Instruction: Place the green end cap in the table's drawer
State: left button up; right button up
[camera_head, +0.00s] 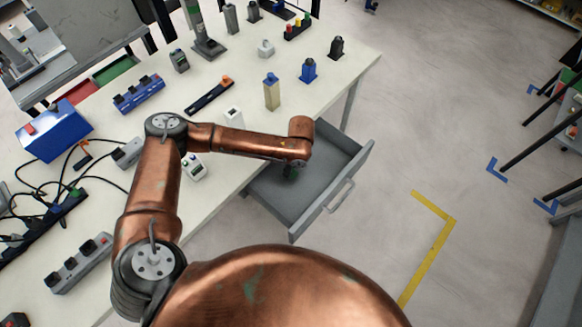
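The table's grey drawer (325,172) is pulled open at the table's right edge, with its handle on the outer front. My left arm reaches across the table from the left, and its wrist is above the drawer's inner part. A small dark, greenish shape (290,172) shows just below the wrist, over the drawer. I cannot tell whether it is gripper fingers, the green end cap or both. The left gripper is mostly hidden by the wrist, so its opening cannot be seen. No green end cap is clearly visible elsewhere. My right gripper is out of view.
The white table (215,205) carries a tan block (271,92), a blue block (308,69), a dark block (336,47), a white device (193,168), a blue box (52,130), power strips and cables. Open floor (430,120) lies right of the drawer.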

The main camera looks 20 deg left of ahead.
aim_at(295, 174)
pick_arm(q)
jog(key=shift+r, duration=0.1)
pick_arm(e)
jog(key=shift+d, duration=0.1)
pick_arm(q)
jog(key=shift+r, duration=0.35)
notch_tip(295, 174, up, 11)
jog(key=d+p, duration=0.1)
jog(key=p, duration=0.2)
jog(key=shift+d+r+p, duration=0.15)
jog(key=shift+d+p, duration=0.1)
jog(key=shift+p, duration=0.1)
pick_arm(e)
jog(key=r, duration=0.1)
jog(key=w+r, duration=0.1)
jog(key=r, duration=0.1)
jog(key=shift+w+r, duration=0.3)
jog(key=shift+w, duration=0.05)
pick_arm(q)
jog(key=shift+s, duration=0.1)
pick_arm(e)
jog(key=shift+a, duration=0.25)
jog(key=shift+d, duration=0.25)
